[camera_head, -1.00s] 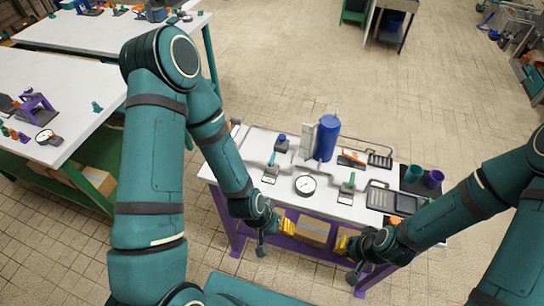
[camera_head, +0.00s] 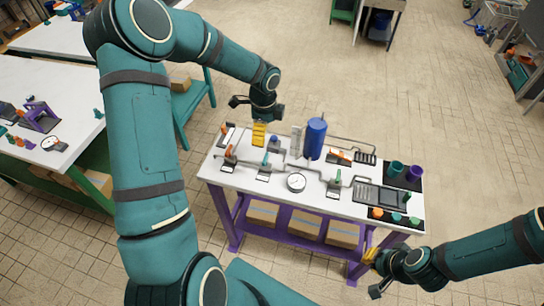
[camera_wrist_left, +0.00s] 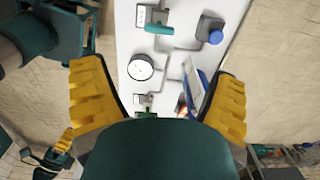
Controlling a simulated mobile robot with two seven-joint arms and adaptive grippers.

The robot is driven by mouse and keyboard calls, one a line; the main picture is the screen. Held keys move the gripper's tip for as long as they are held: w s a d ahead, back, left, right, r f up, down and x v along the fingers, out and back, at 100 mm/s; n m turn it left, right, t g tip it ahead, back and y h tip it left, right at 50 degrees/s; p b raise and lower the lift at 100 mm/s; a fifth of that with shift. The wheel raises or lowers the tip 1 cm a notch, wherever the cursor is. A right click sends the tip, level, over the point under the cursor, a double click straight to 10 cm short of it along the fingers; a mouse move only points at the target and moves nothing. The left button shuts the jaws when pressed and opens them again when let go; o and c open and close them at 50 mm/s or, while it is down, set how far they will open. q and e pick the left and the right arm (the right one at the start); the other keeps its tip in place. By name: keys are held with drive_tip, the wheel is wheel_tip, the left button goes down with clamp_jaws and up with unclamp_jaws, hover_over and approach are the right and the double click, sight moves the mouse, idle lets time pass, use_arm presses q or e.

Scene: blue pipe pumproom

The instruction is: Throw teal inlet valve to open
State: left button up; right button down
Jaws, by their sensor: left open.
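The teal inlet valve appears to be the teal lever (camera_head: 266,161) on a pale base, left of centre on the white bench. In the left wrist view a teal handle (camera_wrist_left: 160,30) shows near the top, lying crosswise to its base. My left gripper (camera_head: 259,134) hangs over the bench's back left, beyond the teal lever and apart from it. Its yellow fingers are spread with nothing held in the left wrist view (camera_wrist_left: 158,92). My right gripper (camera_head: 370,256) is low by the bench's front right edge; its finger opening is unclear.
A round gauge (camera_head: 296,182) and a green-handled valve (camera_head: 338,178) stand right of the teal lever. A blue tank (camera_head: 315,139) rises behind, and a blue-capped part (camera_head: 274,141) sits near my left gripper. Orange-handled valves (camera_head: 230,153) stand at the left. Grey pipes link the parts.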

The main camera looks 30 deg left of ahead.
sight(265, 158)
use_arm(q)
wheel_tip(265, 158, down, 13)
drive_tip(key=shift+f+b, duration=0.2)
drive_tip(key=shift+b, duration=0.25)
drive_tip(key=c, duration=1.2)
